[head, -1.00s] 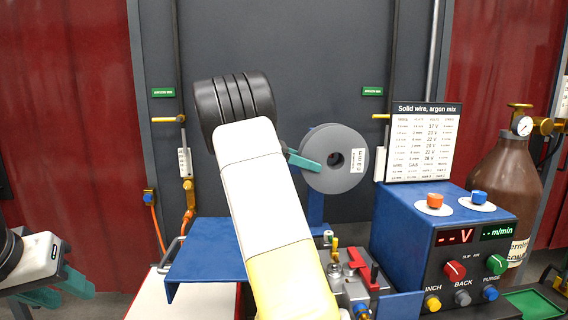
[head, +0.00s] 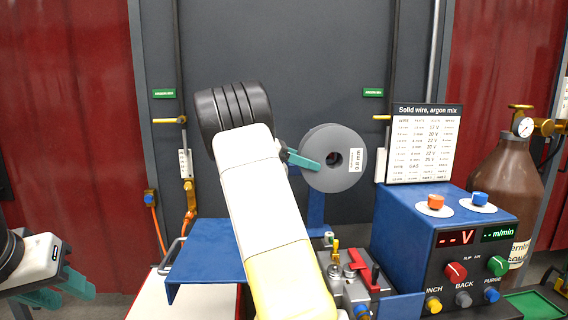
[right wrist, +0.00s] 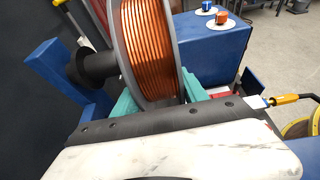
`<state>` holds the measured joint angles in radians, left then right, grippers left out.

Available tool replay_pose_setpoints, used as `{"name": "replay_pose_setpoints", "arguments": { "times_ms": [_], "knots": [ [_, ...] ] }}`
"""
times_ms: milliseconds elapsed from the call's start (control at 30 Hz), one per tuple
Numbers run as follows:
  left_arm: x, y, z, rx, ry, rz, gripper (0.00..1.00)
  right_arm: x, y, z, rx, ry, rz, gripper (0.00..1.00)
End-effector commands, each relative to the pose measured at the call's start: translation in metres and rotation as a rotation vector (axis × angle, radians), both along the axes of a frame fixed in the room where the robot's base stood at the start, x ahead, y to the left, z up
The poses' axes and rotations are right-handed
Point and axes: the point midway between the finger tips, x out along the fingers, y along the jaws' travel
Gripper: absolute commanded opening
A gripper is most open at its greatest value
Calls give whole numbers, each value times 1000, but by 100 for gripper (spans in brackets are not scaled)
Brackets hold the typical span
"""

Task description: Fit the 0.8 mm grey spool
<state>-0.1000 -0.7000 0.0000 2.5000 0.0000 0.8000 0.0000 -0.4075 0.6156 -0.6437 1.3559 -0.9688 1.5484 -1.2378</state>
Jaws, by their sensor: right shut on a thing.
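A grey spool (head: 333,158) with a white 0.8 mm label faces me in the head view, upright in front of a blue post. In the right wrist view the same spool (right wrist: 148,48) shows copper-coloured wire between grey flanges. My right gripper (right wrist: 157,92) is shut on the spool, with teal fingers either side of its lower rim. One finger of the right gripper (head: 304,161) shows at the spool's left edge. A black spindle (right wrist: 90,68) on a blue bracket (right wrist: 58,78) sits close beside the left flange; I cannot tell whether it enters the hub. My left gripper (head: 62,287) is open and empty at lower left.
A blue control box (head: 445,240) with knobs and displays stands at the right, under a settings chart (head: 424,143). A wire-feed mechanism (head: 350,275) lies below the spool. A blue shelf (head: 212,248) is left of my arm. A brown gas cylinder (head: 510,185) stands far right.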

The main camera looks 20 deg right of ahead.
Motion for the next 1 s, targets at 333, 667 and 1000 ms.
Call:
{"name": "replay_pose_setpoints", "arguments": {
  "times_ms": [333, 667, 1000],
  "knots": [
    [0, 0, 0, 0, 0, 0, 36, 7, -3, 2, -5, -2, 0, 0],
    [0, 0, 0, 0, 0, 0, 36, 13, -5, 2, -5, -2, 0, 0],
    [0, 0, 0, 0, 0, 0, 36, 20, -7, 3, -6, -2, -1, 0]
  ]
}}
